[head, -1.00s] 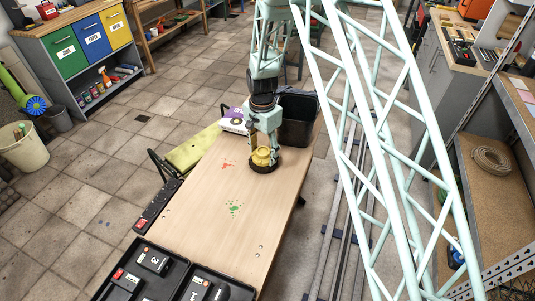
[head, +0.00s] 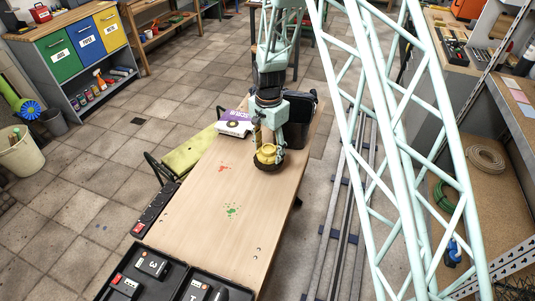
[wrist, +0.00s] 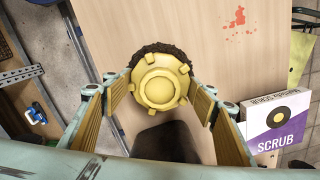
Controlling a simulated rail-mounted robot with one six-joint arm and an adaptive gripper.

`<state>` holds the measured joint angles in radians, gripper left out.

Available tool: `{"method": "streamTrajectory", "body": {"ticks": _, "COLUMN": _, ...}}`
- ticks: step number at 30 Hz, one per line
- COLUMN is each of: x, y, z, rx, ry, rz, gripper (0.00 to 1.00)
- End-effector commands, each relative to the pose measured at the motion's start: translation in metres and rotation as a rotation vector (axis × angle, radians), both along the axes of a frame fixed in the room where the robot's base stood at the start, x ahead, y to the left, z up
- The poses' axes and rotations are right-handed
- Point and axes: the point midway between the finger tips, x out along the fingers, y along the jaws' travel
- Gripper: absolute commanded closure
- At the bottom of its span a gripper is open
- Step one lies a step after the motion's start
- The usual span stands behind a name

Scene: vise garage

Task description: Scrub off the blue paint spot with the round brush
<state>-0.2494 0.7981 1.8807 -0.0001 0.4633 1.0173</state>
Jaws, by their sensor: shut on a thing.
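The round brush (head: 268,154) has a yellow body and dark bristles. It is at the far part of the wooden table (head: 215,240), close to the right edge. My gripper (head: 269,146) is shut on its yellow top. The wrist view also shows the brush (wrist: 160,80) between the two fingers, with bristles showing along its upper side. I cannot tell whether the bristles touch the table. A red paint spot (head: 224,168) lies left of the brush and a green one (head: 231,210) nearer the front. No blue spot shows; the area under the brush is hidden.
A white and purple SCRUB box (head: 235,123) stands at the table's far left. Black trays with modules (head: 150,265) sit at the near end.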

Motion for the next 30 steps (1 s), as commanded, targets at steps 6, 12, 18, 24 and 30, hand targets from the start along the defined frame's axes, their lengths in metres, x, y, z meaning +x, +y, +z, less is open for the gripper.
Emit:
{"method": "streamTrajectory", "body": {"ticks": 6, "x": 0.001, "y": -0.001, "z": 0.023, "rx": 0.001, "ry": -0.001, "rz": -0.002, "gripper": 0.58}}
{"method": "streamTrajectory", "body": {"ticks": 12, "x": 0.001, "y": -0.002, "z": 0.037, "rx": 0.000, "ry": -0.001, "rz": -0.003, "gripper": 0.58}}
{"method": "streamTrajectory", "body": {"ticks": 18, "x": 0.001, "y": -0.003, "z": 0.039, "rx": 0.000, "ry": -0.001, "rz": -0.004, "gripper": 0.58}}
{"method": "streamTrajectory", "body": {"ticks": 24, "x": 0.001, "y": -0.003, "z": 0.039, "rx": 0.001, "ry": -0.001, "rz": -0.004, "gripper": 0.58}}
{"method": "streamTrajectory", "body": {"ticks": 30, "x": 0.001, "y": -0.003, "z": 0.039, "rx": 0.001, "ry": -0.001, "rz": -0.004, "gripper": 0.58}}
